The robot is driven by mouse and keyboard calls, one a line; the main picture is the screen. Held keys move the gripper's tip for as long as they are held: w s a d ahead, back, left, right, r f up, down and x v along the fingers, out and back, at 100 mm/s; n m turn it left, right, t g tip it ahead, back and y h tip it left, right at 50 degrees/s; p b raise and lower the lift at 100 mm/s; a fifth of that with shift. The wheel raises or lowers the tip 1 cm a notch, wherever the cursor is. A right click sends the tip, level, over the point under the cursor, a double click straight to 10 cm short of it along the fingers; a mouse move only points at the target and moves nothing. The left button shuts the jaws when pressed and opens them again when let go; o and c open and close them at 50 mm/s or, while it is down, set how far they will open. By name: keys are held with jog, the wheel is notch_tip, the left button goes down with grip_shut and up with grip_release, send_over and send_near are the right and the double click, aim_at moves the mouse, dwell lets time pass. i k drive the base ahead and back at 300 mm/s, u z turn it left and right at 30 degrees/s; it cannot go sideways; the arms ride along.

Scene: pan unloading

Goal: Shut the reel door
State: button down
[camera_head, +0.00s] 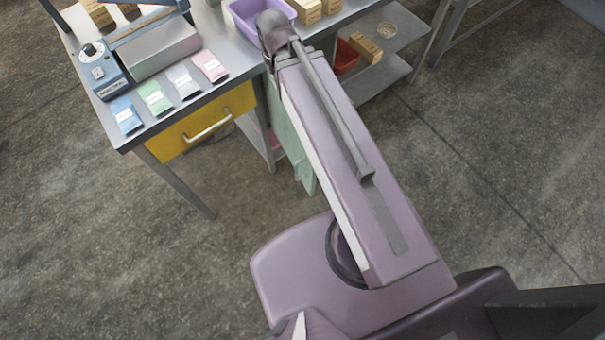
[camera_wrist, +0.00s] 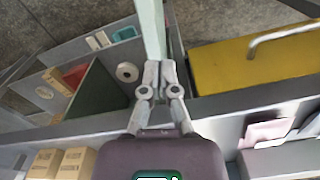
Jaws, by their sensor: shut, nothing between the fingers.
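A pale green door panel (camera_head: 299,150) stands out from the bench front, beside the yellow drawer, with its right part hidden behind my arm. In the wrist view a pale green upright strip (camera_wrist: 152,28), seen nearly edge-on, appears to be the same door, standing open. My gripper (camera_wrist: 159,66) is shut and empty, with its fingertips at the near end of this strip; I cannot tell whether they touch it. A white reel (camera_wrist: 127,72) shows to the left of the fingers, near a dark green panel (camera_wrist: 92,98). My gripper is hidden in the head view.
The yellow drawer (camera_head: 205,122), with a pale handle, is right of the fingers in the wrist view. A red bin (camera_head: 346,58) sits on a lower shelf. Floor before the drawer is clear.

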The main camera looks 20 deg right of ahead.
aim_at(281, 122)
jog(key=z, duration=0.25)
jog(key=k, duration=1.2)
jog(key=u, duration=0.15)
